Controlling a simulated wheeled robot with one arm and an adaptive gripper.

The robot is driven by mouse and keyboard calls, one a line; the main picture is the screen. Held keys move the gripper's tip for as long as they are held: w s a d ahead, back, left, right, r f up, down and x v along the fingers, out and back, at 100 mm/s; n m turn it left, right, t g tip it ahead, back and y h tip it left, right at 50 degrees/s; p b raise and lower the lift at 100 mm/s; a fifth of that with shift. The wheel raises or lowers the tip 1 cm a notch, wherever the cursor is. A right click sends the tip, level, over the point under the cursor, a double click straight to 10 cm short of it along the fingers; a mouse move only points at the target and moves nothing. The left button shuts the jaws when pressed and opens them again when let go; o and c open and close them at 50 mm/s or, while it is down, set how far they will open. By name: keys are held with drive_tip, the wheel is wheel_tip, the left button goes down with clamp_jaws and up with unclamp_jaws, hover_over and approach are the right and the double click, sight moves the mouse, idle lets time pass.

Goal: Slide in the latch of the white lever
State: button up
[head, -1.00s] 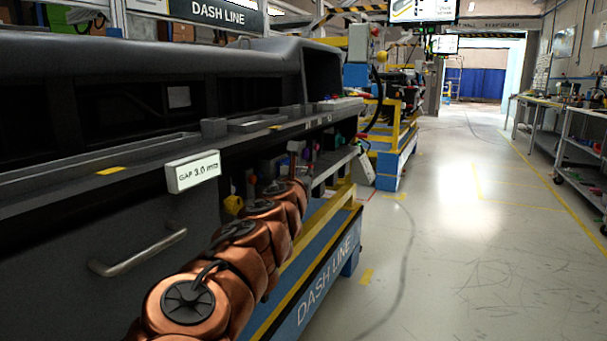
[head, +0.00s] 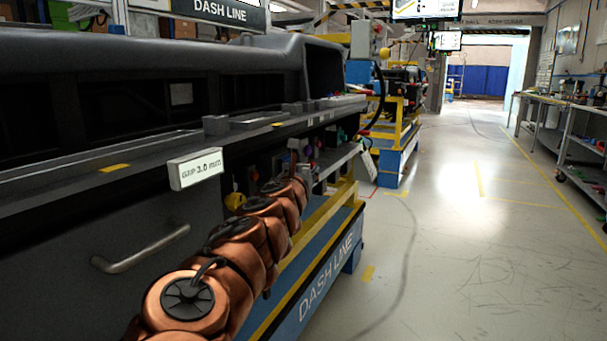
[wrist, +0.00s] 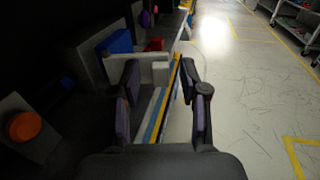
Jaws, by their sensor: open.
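In the wrist view, my gripper (wrist: 160,70) is open, its two dark fingers apart with nothing gripped. A pale grey-white bar (wrist: 152,73), perhaps the white lever, lies just ahead of and partly between the fingers. It joins a pale housing that holds a blue block (wrist: 116,42). The left finger hides part of the bar, and contact cannot be told. I cannot make out a latch in the dim light. In the head view, my copper arm reaches along the dashboard module, and the gripper end is small and unclear among the parts under the ledge.
An orange round knob (wrist: 25,126) on a pale block is at the wrist view's left. A red part (wrist: 154,45) lies beyond the bar. The dark dashboard module (head: 60,215) has a metal handle (head: 140,250). The floor (head: 470,250) on the right is clear.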

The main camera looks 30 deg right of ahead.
drive_tip(key=shift+a, duration=0.1)
drive_tip(key=v, duration=1.2)
idle(0.6)
idle(0.4)
